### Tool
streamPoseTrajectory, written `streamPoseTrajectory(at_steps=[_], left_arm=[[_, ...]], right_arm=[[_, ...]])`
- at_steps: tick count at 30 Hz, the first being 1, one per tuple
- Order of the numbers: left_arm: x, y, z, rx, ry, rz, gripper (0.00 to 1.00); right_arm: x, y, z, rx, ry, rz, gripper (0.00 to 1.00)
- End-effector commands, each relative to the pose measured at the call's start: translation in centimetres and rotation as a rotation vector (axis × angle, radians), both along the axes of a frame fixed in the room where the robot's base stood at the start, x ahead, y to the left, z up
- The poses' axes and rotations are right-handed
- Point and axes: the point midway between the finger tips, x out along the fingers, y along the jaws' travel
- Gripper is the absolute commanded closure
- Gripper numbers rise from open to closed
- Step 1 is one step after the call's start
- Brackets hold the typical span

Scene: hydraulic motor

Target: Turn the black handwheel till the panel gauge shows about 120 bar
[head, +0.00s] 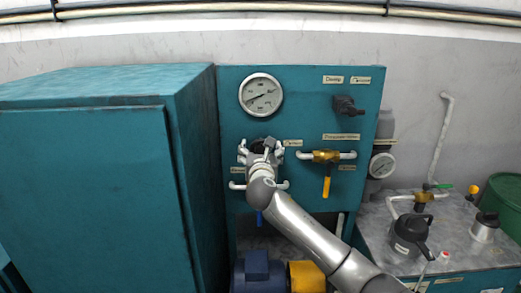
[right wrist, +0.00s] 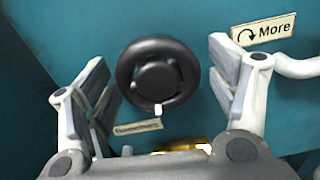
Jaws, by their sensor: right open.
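The black handwheel (right wrist: 157,73) is on the teal panel (head: 305,95), with a small white mark at its lower rim. My right gripper (head: 259,146) is in front of it in the head view and mostly hides it. In the right wrist view the right gripper (right wrist: 160,95) is open, with one finger on each side of the wheel and a gap on both sides. The panel gauge (head: 261,94) is above the wheel; its needle points to the lower left, and the numbers are too small to read. My left gripper is not in view.
A "More" label with a turning arrow (right wrist: 263,30) is right of the wheel. A brass valve with a yellow handle (head: 327,180) is to the right. A teal cabinet (head: 90,190) stands close on the left. A second gauge (head: 382,165) is beside the panel.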

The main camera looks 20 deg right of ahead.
Motion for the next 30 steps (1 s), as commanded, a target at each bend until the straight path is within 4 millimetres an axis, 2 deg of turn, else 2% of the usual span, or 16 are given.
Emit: streamPoseTrajectory(at_steps=[8,19,30], left_arm=[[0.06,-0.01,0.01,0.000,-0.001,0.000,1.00],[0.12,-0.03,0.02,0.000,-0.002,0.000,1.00],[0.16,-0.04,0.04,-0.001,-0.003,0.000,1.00]], right_arm=[[0.08,-0.01,0.01,0.000,0.000,0.000,0.21],[0.06,0.00,0.01,0.000,0.000,0.000,0.67],[0.08,0.06,0.01,0.064,-0.019,0.001,0.67]])
